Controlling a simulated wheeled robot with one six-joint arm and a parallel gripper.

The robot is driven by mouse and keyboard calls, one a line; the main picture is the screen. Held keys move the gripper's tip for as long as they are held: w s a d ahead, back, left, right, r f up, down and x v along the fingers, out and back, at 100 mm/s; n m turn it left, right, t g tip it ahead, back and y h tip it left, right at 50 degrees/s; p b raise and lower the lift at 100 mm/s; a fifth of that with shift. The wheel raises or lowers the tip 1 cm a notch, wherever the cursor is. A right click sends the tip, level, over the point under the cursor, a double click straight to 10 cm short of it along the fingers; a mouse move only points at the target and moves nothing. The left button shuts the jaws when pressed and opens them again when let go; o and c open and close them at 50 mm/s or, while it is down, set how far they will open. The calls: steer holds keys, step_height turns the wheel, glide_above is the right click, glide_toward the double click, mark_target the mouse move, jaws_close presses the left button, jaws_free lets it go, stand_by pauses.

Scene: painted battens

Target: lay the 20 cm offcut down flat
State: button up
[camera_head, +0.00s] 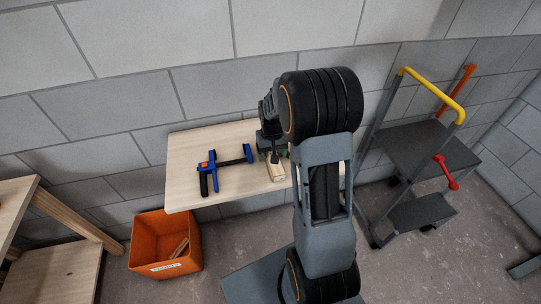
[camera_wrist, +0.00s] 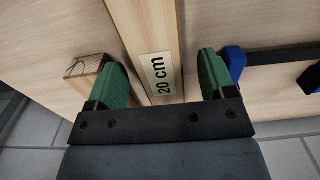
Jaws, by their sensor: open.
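The offcut is a pale wooden batten (camera_wrist: 150,40) with a white "20 cm" label (camera_wrist: 162,74). In the wrist view it runs from the top edge down between my two green fingers. In the head view a short pale batten (camera_head: 277,174) shows on the table just below my gripper (camera_head: 272,154), and it looks to be lying there. My gripper (camera_wrist: 168,85) is open, with gaps between the labelled batten and both fingers. The batten's lower end is hidden behind the gripper's dark body.
A second wood piece (camera_wrist: 86,66) with its end grain showing is close beside the left finger. A blue and black clamp (camera_head: 212,170) lies on the table (camera_head: 185,150). An orange bin (camera_head: 150,240) stands on the floor, and a trolley (camera_head: 425,150) stands at right.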

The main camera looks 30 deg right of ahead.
steer(key=shift+f, duration=0.65)
steer(key=c, duration=1.1)
steer(key=shift+r, duration=0.1)
steer(key=shift+c, duration=0.2)
